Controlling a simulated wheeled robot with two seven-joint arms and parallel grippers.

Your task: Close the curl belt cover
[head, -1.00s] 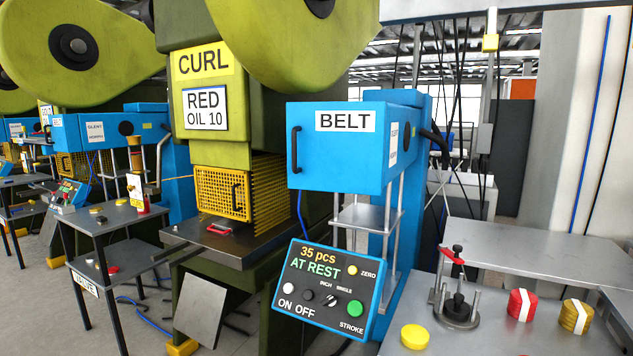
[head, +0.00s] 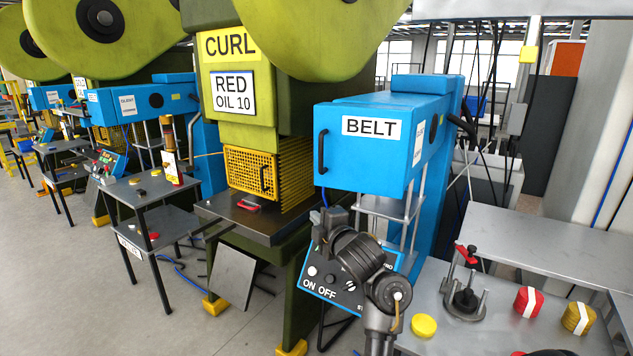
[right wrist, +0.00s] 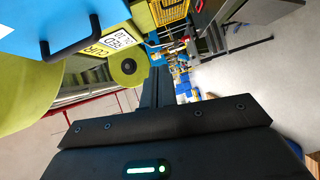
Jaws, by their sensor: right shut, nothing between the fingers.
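The curl belt cover (head: 362,172) is a blue box front with a BELT label, at the right of the green CURL press in the head view. A black vertical handle (head: 322,151) sits at its left edge. I cannot tell whether the cover stands ajar. My right gripper (head: 322,220) is shut and empty, below the handle and in front of the control panel, apart from the cover. In the right wrist view its shut fingers (right wrist: 158,88) point away, with the blue cover (right wrist: 25,30) and the handle (right wrist: 78,38) at upper left. My left gripper is not in view.
My right arm hides much of the control panel (head: 318,283). A grey bench (head: 440,335) at the right holds a yellow button (head: 424,325), a red-handled clamp (head: 466,285) and red and yellow rolls. A yellow mesh guard (head: 250,172) is left of the cover.

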